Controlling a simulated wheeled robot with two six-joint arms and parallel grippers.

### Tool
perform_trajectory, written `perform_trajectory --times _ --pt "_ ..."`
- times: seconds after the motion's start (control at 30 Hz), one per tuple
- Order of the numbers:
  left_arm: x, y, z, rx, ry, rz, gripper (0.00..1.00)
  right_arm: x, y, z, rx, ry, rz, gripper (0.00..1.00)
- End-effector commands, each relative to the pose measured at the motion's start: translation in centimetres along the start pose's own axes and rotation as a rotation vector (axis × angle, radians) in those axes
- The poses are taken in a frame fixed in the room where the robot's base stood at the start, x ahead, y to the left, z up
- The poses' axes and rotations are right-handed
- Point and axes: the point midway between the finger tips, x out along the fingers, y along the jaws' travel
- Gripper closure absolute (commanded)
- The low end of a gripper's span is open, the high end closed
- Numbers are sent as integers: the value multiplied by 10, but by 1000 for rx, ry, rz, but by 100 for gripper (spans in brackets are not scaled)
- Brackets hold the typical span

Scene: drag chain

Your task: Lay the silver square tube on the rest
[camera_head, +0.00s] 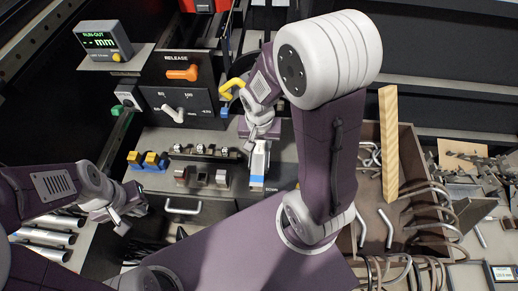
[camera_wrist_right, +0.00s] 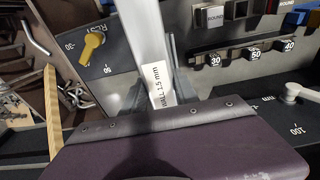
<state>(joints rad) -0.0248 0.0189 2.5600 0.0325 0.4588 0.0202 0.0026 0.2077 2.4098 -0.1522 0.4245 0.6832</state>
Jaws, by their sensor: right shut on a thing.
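The silver square tube (camera_head: 258,163) is held by my right gripper (camera_head: 260,130) over the middle of the bench. In the right wrist view the tube (camera_wrist_right: 146,38) runs up from the jaws to the top edge, with a white label reading "WALL 1.5 mm". The right gripper (camera_wrist_right: 157,98) is shut on it; its purple body hides the lower end. A yellow handle (camera_wrist_right: 92,44) beside the tube sits on a dark panel marked "REST"; in the head view this handle (camera_head: 231,88) is left of the right wrist. My left gripper (camera_head: 126,212) is away at the left; its jaw gap is unclear.
Several die blocks (camera_head: 205,152) stand in a row left of the tube. A panel with an orange release handle (camera_head: 182,73) and a white lever (camera_head: 173,114) stands behind. A wooden bin (camera_head: 376,220) with bent tubes is right. A wooden strip (camera_head: 389,145) stands there.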

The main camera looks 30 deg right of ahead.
Motion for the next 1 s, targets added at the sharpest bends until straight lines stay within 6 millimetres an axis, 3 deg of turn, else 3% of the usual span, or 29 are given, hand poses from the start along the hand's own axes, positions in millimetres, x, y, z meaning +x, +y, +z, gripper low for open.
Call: perform_trajectory --times 0.5,0.7,1.0 --pt "-2 0 0 0 0 0 100 18 0 -45 1 1 0 100" --pt "11 0 1 0 0 0 100 33 0 -42 -1 1 -1 100" --pt "12 0 1 0 0 0 100 35 0 -41 0 1 -1 100"
